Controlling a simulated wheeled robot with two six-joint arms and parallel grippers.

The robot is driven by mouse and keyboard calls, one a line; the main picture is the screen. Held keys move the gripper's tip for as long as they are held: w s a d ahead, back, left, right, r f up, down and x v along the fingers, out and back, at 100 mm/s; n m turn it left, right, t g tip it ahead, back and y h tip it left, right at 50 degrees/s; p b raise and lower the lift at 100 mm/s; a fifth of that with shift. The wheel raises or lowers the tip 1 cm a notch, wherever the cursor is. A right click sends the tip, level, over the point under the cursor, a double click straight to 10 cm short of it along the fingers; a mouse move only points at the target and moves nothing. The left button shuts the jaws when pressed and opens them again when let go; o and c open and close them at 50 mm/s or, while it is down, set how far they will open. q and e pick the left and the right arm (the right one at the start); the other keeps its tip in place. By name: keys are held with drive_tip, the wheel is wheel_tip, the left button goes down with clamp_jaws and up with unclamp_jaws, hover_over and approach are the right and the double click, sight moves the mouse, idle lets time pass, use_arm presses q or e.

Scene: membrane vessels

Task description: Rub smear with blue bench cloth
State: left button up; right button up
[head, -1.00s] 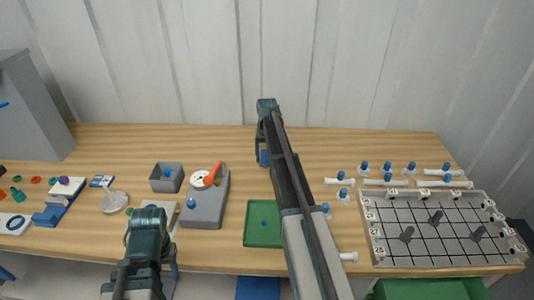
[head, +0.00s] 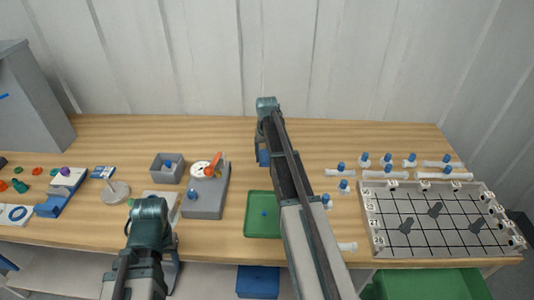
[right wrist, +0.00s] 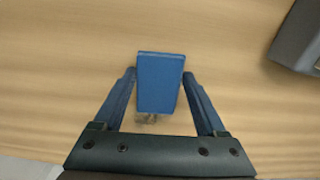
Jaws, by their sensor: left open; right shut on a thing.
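The blue bench cloth (right wrist: 160,85) is a folded block held between the fingers of my right gripper (right wrist: 158,76), which is shut on it. In the head view a small part of the cloth (head: 264,157) shows under my right gripper (head: 262,142), at or just above the wooden bench. A faint brownish smear (right wrist: 148,118) shows on the wood at the cloth's near edge; the cloth may cover more of it. Whether the cloth touches the wood is hard to tell. My left gripper (head: 150,207) is open at the front of the bench, its fingertips mostly hidden.
A grey device (head: 208,200) with an orange lever and a grey open box (head: 167,167) stand left of my right gripper. A green tray (head: 262,226) lies in front of it. Blue-capped vessels and a gridded rack (head: 420,242) are at right. The bench behind is clear.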

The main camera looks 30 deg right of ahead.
drive_tip(key=shift+f, duration=0.2)
drive_tip(key=shift+r, duration=0.1)
drive_tip(key=shift+w+d, duration=0.55)
drive_tip(key=shift+w, duration=0.4)
drive_tip(key=shift+w+d, duration=0.55)
drive_tip(key=shift+w, duration=0.35)
drive_tip(key=shift+w, duration=0.1)
drive_tip(key=shift+w+d, duration=0.5)
drive_tip(key=shift+w, duration=0.3)
drive_tip(key=shift+w+d, duration=0.45)
drive_tip(key=shift+w, duration=0.3)
drive_tip(key=shift+w, duration=0.1)
drive_tip(key=shift+w+d, duration=0.55)
drive_tip(key=shift+w, duration=0.3)
drive_tip(key=shift+w+d, duration=0.55)
drive_tip(key=shift+w, duration=0.3)
